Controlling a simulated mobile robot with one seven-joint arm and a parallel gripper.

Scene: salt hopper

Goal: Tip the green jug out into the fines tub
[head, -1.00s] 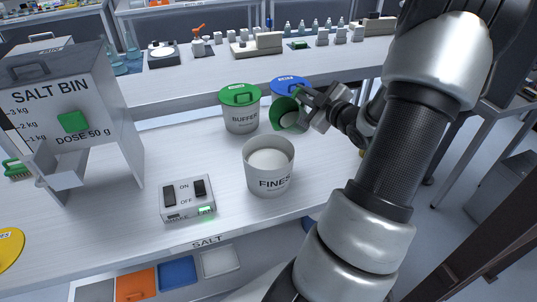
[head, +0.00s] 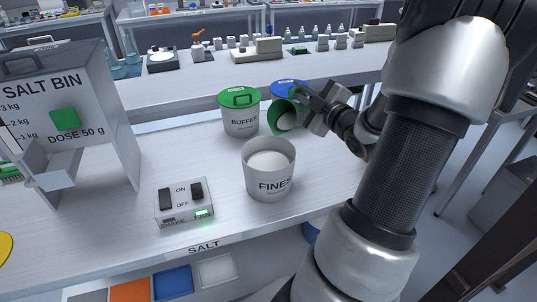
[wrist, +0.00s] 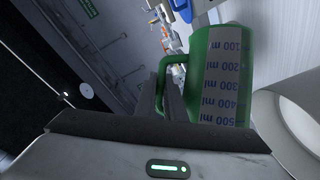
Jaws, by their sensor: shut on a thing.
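The green jug (head: 276,111) is held tilted in the head view, behind and above the right rear side of the fines tub, with its mouth towards the camera. White material shows inside the mouth. In the wrist view the jug (wrist: 235,45) has a volume scale on its side. My gripper (wrist: 170,100) is shut on its handle; in the head view it (head: 303,98) is at the jug's upper right. The white fines tub (head: 270,186) stands upright on the bench, with white material inside. No stream between jug and tub can be made out.
A buffer tub (head: 240,118) with a green lid stands behind the fines tub, close to the jug. A blue-lidded tub (head: 287,85) is partly hidden behind the jug. A switch box (head: 184,203) and the salt bin (head: 75,120) stand to the left.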

